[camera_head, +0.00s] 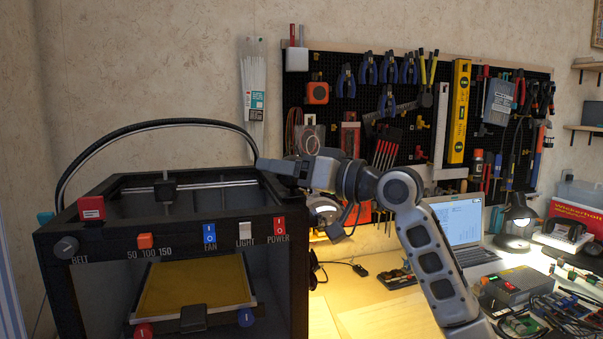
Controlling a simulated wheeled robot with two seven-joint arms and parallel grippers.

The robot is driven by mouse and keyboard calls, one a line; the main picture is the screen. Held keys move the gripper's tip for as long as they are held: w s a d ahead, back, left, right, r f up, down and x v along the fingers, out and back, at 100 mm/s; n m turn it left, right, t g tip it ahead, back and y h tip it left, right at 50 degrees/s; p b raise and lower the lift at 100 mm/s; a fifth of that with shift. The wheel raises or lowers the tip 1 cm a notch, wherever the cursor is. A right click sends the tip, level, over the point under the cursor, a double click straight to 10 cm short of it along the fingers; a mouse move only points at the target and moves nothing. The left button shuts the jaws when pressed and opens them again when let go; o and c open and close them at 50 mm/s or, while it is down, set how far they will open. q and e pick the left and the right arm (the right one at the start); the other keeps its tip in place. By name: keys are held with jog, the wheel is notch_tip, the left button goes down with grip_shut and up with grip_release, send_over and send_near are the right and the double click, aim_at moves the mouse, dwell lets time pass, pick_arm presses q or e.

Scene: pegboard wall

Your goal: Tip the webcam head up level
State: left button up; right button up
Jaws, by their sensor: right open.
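My right gripper (296,188) is open beside the upper right corner of the black 3D printer (180,240). Its arm comes in from the lower right. One dark end of the gripper lies close to the printer's top edge; I cannot tell whether it touches. I cannot pick out the webcam for certain; the gripper and wrist cover the area behind the printer's right corner. A small dark block (193,318) sits at the front edge of the printer bed (192,286), and I cannot tell what it is. My left gripper is not in view.
A tool-filled pegboard (420,125) hangs on the wall behind. A laptop (460,230), a desk lamp (517,220) and electronics (510,288) stand on the right of the table. A black cable loop (150,124) arches over the printer. A patch of table right of the printer is clear.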

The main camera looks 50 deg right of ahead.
jog(key=shift+s+d+f, duration=0.1)
jog(key=shift+s, duration=0.3)
pick_arm(q)
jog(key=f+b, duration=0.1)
jog(key=b, duration=0.3)
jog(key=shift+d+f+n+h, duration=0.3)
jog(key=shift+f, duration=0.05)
pick_arm(e)
jog(key=v, duration=1.5)
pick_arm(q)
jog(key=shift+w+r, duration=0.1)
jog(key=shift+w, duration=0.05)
